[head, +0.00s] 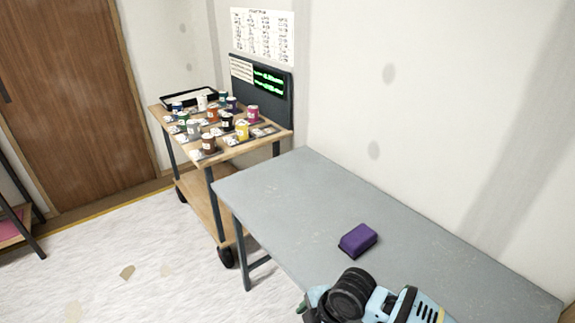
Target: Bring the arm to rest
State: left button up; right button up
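One of my arms (365,300) comes in at the bottom edge, right of the middle, with light blue and black links. I cannot tell which arm it is. It is over the near edge of the grey table (290,195). No gripper fingers show, so I cannot see whether either gripper is open or holds anything. A purple block (358,240), perhaps a sponge, lies on the table just behind the arm, apart from it in the picture.
A wooden cart (157,112) on wheels stands beyond the table, with several small coloured cans and a black-rimmed tray (190,99). A dark panel with green text (270,83) stands behind them. Most of the table top is bare. A brown door (75,90) is at left.

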jog(key=s+f+m+t+y, duration=0.35)
jog(key=s+f+m, duration=0.25)
jog(key=s+m, duration=0.3)
jog(key=s+d+f+m+t+h, duration=0.2)
jog(key=s+d+m, duration=0.3)
jog(key=s+d, duration=0.2)
jog(key=s+d+f+m+t+h, duration=0.2)
jog(key=s+d+m+h, duration=0.1)
jog(key=s+d+m, duration=0.2)
jog(key=s+d, duration=0.2)
jog(key=d, duration=0.1)
jog(key=shift+m+h, duration=0.35)
jog(key=shift+m, duration=0.05)
jog(key=shift+d, duration=0.1)
